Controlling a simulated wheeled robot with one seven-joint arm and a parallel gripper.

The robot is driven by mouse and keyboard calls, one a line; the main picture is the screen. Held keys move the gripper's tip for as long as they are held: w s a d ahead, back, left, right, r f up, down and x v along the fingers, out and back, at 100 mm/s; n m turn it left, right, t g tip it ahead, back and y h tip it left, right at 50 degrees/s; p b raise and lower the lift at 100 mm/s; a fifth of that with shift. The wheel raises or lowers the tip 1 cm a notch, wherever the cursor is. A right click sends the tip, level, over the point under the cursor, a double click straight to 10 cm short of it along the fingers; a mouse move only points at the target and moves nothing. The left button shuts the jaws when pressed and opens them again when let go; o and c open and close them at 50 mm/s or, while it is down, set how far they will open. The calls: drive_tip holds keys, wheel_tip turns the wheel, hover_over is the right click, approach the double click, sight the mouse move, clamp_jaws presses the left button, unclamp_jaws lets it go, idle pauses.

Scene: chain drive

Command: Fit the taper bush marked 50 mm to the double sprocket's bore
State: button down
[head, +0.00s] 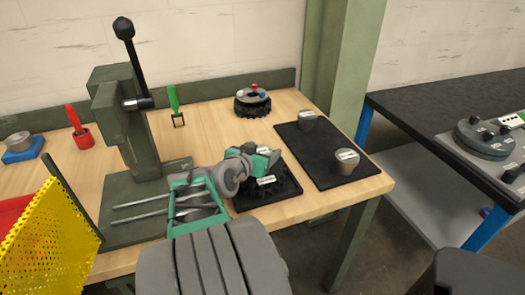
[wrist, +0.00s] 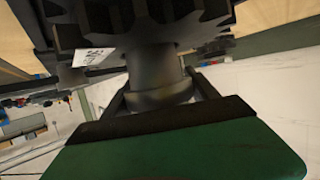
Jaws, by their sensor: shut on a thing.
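The double sprocket (head: 268,195) is a dark toothed piece with a white label, on a black tray (head: 243,205) near the bench's front edge. Its teeth also show in the wrist view (wrist: 150,22). My gripper (head: 262,160) is over the sprocket, shut on a grey round taper bush (wrist: 160,92). The bush lines up with the sprocket in the wrist view; I cannot tell whether it is inside the bore, which is hidden. The held bush's marking is not readable. Two other labelled grey bushes, a far one (head: 308,121) and a near one (head: 345,165), stand on a black mat.
The black mat (head: 325,150) lies right of the sprocket. A green press (head: 125,130) stands left of my arm, with rods at its base. A dark ring-shaped part (head: 252,105) sits farther back. A yellow perforated panel (head: 45,240) is at the front left.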

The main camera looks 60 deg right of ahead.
drive_tip(key=shift+f+b, duration=1.1)
drive_tip(key=c, duration=0.6)
unclamp_jaws()
drive_tip(key=o, duration=0.4)
drive_tip(key=shift+o, duration=0.2)
drive_tip(key=shift+f, duration=0.1)
drive_tip(key=shift+a+f, duration=0.1)
drive_tip(key=shift+a, duration=0.05)
drive_tip(key=v, duration=0.7)
drive_tip(key=shift+a+r, duration=0.3)
drive_tip(key=shift+r, duration=0.05)
